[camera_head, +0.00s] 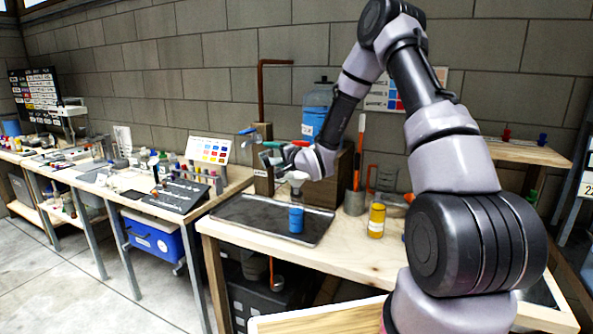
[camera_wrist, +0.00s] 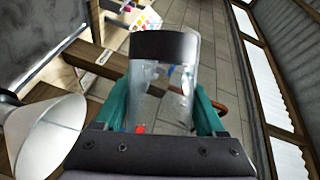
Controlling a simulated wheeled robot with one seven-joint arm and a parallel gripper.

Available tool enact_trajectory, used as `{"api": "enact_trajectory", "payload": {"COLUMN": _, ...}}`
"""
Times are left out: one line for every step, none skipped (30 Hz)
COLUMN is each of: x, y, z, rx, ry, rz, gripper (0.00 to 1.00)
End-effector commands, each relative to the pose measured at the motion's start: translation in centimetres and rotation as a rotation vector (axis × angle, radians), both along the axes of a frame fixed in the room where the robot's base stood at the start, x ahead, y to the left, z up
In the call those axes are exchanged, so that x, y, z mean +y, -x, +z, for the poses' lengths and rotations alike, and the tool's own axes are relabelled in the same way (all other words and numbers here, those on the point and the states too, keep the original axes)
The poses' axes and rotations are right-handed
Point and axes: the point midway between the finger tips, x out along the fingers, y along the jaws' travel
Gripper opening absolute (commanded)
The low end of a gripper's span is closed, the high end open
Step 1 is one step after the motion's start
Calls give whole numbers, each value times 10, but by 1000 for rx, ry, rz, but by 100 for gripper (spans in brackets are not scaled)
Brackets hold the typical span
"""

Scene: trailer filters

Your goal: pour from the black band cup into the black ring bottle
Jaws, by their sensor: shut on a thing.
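My gripper (camera_wrist: 160,108) has green fingers on both sides of a clear cup with a black band (camera_wrist: 165,46) at its far end. The cup looks empty or clear; a red spot shows through it. In the head view my gripper (camera_head: 272,150) is raised above the tray, and the cup is hard to make out there. A white funnel (camera_head: 297,178) is above a blue bottle (camera_head: 296,219) on the tray, below and right of my gripper. The funnel (camera_wrist: 45,132) is left of the cup in the wrist view. I cannot make out a black ring on any bottle.
The dark tray (camera_head: 250,228) lies on the wooden bench. A yellow bottle (camera_head: 376,220) and a grey holder (camera_head: 355,202) with upright tools stand to the right. A blue-filled tank (camera_head: 316,112) and wooden blocks stand behind. The tray's left part is clear.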

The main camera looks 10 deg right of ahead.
Motion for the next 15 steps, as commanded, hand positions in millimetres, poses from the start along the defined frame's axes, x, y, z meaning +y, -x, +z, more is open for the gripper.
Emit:
{"api": "enact_trajectory", "payload": {"x": -1, "y": 0, "z": 0, "rx": 0, "ry": -4, "rz": 0, "gripper": 1}}
{"api": "enact_trajectory", "payload": {"x": -1, "y": 0, "z": 0, "rx": 1, "ry": -7, "rz": 0, "gripper": 1}}
{"api": "enact_trajectory", "payload": {"x": -1, "y": 0, "z": 1, "rx": 1, "ry": -10, "rz": 0, "gripper": 1}}
{"api": "enact_trajectory", "payload": {"x": -1, "y": 0, "z": 1, "rx": 1, "ry": -12, "rz": 0, "gripper": 1}}
{"api": "enact_trajectory", "payload": {"x": -1, "y": 0, "z": 1, "rx": 2, "ry": -14, "rz": 0, "gripper": 1}}
{"api": "enact_trajectory", "payload": {"x": -2, "y": 0, "z": 1, "rx": 2, "ry": -17, "rz": 0, "gripper": 1}}
{"api": "enact_trajectory", "payload": {"x": -2, "y": 0, "z": 1, "rx": 3, "ry": -19, "rz": 0, "gripper": 1}}
{"api": "enact_trajectory", "payload": {"x": -2, "y": 0, "z": 1, "rx": 3, "ry": -21, "rz": 0, "gripper": 1}}
{"api": "enact_trajectory", "payload": {"x": -2, "y": 0, "z": 1, "rx": 3, "ry": -24, "rz": 0, "gripper": 1}}
{"api": "enact_trajectory", "payload": {"x": -3, "y": 0, "z": 1, "rx": 4, "ry": -26, "rz": 0, "gripper": 1}}
{"api": "enact_trajectory", "payload": {"x": -3, "y": -1, "z": 2, "rx": 4, "ry": -28, "rz": 0, "gripper": 1}}
{"api": "enact_trajectory", "payload": {"x": -3, "y": -1, "z": 2, "rx": 4, "ry": -30, "rz": 0, "gripper": 1}}
{"api": "enact_trajectory", "payload": {"x": -4, "y": -1, "z": 2, "rx": 5, "ry": -32, "rz": 0, "gripper": 1}}
{"api": "enact_trajectory", "payload": {"x": -4, "y": -1, "z": 2, "rx": 5, "ry": -34, "rz": 0, "gripper": 1}}
{"api": "enact_trajectory", "payload": {"x": -4, "y": -1, "z": 2, "rx": 5, "ry": -36, "rz": 0, "gripper": 1}}
